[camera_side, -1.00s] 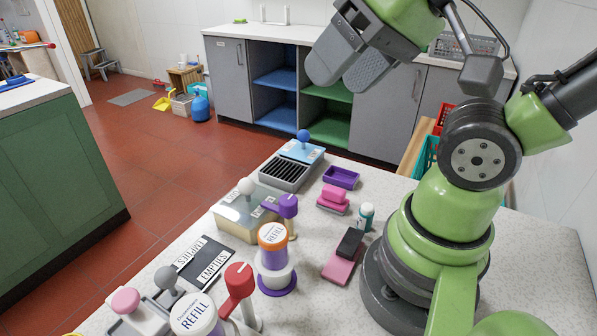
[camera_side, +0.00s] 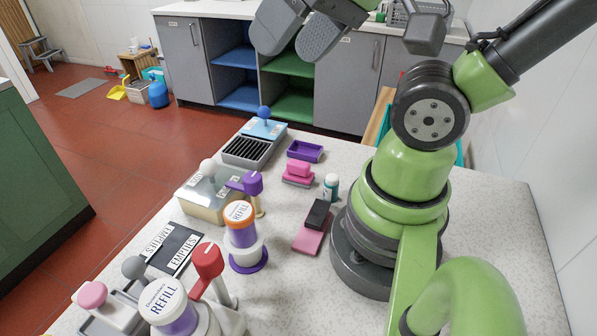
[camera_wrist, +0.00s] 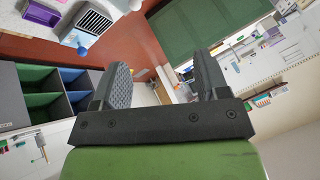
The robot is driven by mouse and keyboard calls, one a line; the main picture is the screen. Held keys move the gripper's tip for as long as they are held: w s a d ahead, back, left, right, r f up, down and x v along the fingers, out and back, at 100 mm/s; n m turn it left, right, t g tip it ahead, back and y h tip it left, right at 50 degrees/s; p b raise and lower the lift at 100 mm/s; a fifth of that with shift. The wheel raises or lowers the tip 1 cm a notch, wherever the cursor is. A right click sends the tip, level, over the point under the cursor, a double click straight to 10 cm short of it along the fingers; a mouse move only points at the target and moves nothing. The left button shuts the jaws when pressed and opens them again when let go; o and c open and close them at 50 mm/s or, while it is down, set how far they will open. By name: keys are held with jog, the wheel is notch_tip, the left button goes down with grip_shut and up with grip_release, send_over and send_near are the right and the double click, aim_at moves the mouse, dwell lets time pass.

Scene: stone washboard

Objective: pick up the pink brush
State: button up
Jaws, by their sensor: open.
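A pink block-like piece (camera_side: 299,169), which looks like the pink brush, sits on a flat pink pad on the worktop, just below the purple tray in the side view. I cannot make out bristles on it. My gripper (camera_side: 294,42) is high above the far side of the worktop, open and empty, well away from the pink piece. In the wrist view my gripper's two fingers (camera_wrist: 162,80) stand wide apart with only the room between them. The pink piece does not show clearly in the wrist view.
A black block (camera_side: 318,213) lies on a pink pad near my base. A teal bottle (camera_side: 331,187), purple tray (camera_side: 305,151), grey rack (camera_side: 248,151) and purple-handled tool (camera_side: 251,184) stand nearby. Refill jars, including an orange-lidded one (camera_side: 239,212), and a red-handled tool (camera_side: 207,262) crowd the front.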

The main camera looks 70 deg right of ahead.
jog(key=n+g+h, duration=0.2)
jog(key=n+g, duration=0.2)
jog(key=g, duration=0.3)
send_over(298, 162)
jog(key=a, duration=0.1)
notch_tip(298, 162, down, 20)
jog(key=shift+s+r, duration=0.1)
jog(key=shift+s, duration=0.05)
jog(key=shift+s+d+f, duration=0.1)
jog(key=shift+f, duration=0.35)
notch_tip(298, 162, down, 4)
jog(key=shift+r, duration=0.1)
jog(key=shift+d+f, duration=0.2)
jog(key=shift+f, duration=1.35)
jog(key=shift+d+f, duration=0.15)
jog(key=shift+f, duration=1.4)
jog(key=shift+w, duration=0.2)
